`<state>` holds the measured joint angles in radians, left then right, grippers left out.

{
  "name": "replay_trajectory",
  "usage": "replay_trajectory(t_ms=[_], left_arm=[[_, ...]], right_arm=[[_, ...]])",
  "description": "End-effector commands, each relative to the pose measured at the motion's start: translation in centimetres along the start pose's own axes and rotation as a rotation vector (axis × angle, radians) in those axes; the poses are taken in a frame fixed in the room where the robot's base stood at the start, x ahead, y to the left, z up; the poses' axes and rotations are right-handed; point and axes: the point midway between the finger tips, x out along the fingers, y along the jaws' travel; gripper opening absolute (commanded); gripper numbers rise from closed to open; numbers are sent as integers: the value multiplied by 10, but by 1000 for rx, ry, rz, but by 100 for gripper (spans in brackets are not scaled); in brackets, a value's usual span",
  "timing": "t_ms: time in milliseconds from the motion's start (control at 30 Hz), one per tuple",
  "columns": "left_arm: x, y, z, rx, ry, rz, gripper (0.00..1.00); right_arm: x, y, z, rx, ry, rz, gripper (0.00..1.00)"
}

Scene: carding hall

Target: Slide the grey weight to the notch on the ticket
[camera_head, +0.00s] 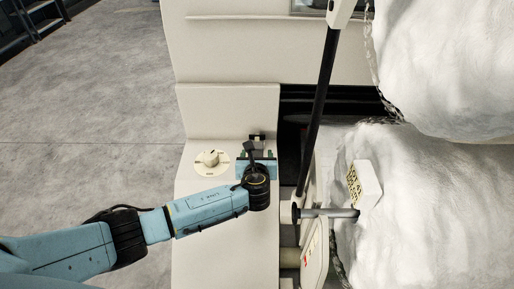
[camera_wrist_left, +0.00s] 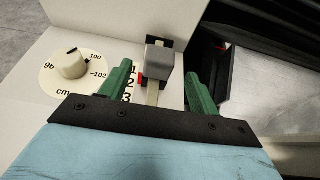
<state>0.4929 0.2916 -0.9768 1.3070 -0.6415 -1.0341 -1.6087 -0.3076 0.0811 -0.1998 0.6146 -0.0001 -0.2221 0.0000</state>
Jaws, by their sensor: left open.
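In the left wrist view the grey weight (camera_wrist_left: 160,56) sits on a pale upright bar (camera_wrist_left: 153,94). Black numerals 1, 2 and 3 (camera_wrist_left: 129,84) run down the left of the bar, with a small red mark (camera_wrist_left: 140,78) near the 1, beside the weight's lower left. The left gripper (camera_head: 256,156) also shows in the head view over the cream panel. My right gripper is not in view.
A white dial with a knob (camera_head: 211,159) is left of the gripper. A black post (camera_head: 319,110) and a grey rod (camera_head: 332,212) stand to the right, before large white fibre masses (camera_head: 420,220).

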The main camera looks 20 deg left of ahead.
Motion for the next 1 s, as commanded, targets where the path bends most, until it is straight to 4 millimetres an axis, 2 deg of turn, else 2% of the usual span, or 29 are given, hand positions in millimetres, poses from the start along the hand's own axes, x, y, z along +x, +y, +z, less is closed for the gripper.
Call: replay_trajectory(t_ms=[200,400,600,867,1000], left_arm=[[36,0,-1,-1,0,2,62],[57,0,-1,-2,0,1,62],[66,0,-1,-2,1,-1,62],[66,0,0,-3,1,-1,62],[66,0,0,-3,1,-1,46]], right_arm=[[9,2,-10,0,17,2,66],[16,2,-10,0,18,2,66],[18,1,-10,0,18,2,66],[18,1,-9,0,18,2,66],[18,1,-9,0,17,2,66]])
